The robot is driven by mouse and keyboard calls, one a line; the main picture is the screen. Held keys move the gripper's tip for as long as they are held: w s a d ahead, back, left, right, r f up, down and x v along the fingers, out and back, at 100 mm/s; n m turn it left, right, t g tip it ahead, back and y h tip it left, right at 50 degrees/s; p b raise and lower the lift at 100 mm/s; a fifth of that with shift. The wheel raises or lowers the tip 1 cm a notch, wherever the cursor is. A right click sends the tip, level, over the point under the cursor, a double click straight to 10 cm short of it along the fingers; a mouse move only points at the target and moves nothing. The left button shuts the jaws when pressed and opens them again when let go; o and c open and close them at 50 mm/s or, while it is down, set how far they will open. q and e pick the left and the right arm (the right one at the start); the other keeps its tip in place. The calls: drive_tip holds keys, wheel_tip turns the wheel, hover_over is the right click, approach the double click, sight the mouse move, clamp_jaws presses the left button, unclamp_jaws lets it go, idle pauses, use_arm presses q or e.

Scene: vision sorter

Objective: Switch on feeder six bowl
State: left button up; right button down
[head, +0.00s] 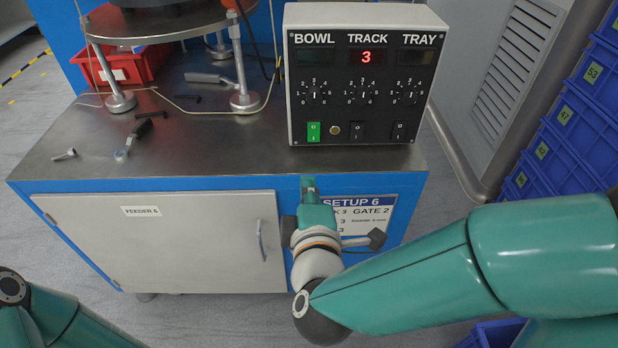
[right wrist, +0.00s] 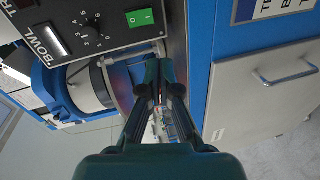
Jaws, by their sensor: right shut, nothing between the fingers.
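The control box (head: 360,75) stands on the feeder bench with BOWL, TRACK and TRAY columns. The BOWL rocker switch (head: 313,131) is green; it also shows in the right wrist view (right wrist: 140,18). The TRACK rocker (head: 357,130) and TRAY rocker (head: 398,131) are dark. The TRACK display (head: 367,57) reads a red 3; the BOWL display (head: 315,57) looks dark in the head view. My right gripper (head: 308,182) is shut and empty at the bench's front edge, below the BOWL switch and apart from it. Its fingers (right wrist: 163,72) show in the wrist view. My left gripper is out of view.
A FEEDER 6 cabinet door (head: 160,240) with a handle is below the bench top. A red bin (head: 125,65) and loose parts lie at left on the bench. Blue crates (head: 570,130) are stacked at the right. A SETUP 6 sheet (head: 372,213) is behind my right wrist.

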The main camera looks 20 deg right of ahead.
use_arm(q)
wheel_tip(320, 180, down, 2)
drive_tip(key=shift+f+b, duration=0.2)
drive_tip(key=shift+b, duration=0.25)
use_arm(e)
drive_tip(key=shift+s+d+r+n+t+h, duration=0.15)
drive_tip(key=shift+s+d+r+n+h, duration=0.1)
drive_tip(key=shift+s, duration=0.2)
drive_tip(key=shift+s+d+r+n+t+h, duration=0.15)
drive_tip(key=shift+s+n+h, duration=0.1)
drive_tip(key=shift+s, duration=0.15)
drive_tip(key=p, duration=1)
approach(313, 140)
drive_tip(key=x, duration=0.6)
drive_tip(key=shift+b, duration=0.4)
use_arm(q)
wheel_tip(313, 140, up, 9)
use_arm(e)
drive_tip(key=shift+w+d, duration=0.2)
drive_tip(key=shift+w, duration=0.5)
